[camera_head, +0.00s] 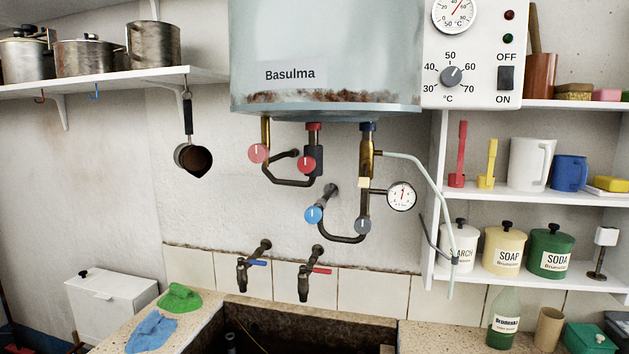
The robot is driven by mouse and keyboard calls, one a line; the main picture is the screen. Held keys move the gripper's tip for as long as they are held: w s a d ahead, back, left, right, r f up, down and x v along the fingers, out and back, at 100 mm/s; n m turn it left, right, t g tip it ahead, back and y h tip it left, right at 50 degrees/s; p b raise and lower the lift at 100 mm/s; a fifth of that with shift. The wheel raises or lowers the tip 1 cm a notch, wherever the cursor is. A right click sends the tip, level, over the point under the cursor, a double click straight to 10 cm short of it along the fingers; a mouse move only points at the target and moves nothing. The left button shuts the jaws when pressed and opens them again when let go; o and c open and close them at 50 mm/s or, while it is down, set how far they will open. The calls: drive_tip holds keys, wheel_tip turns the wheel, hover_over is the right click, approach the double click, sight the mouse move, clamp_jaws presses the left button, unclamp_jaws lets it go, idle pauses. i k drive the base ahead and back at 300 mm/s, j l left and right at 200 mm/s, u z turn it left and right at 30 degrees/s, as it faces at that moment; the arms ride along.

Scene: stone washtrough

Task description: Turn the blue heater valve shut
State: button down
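The blue heater valve (313,214) is a round blue knob with a white line on its face that looks upright. It sits on the dark pipework below the water heater (325,50), at the left end of a bent pipe. A grey knob (362,226) is on the right end of that bend. Two red knobs, one on the left (258,153) and one nearer the middle (305,165), sit higher up to the left. My gripper is not in view, and nothing touches the blue knob.
A pressure gauge (402,195) and a pale hose (436,200) are right of the valve. Two taps, blue-levered (245,276) and red-levered (306,285), stick out below it over the stone trough (415,338). A dark pan (194,158) hangs left. The space before the knob looks clear.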

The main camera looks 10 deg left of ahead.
sight(313, 214)
drive_tip(key=i+j, duration=0.1)
drive_tip(key=j, duration=0.75)
drive_tip(key=i+j, duration=0.15)
drive_tip(key=j, duration=0.3)
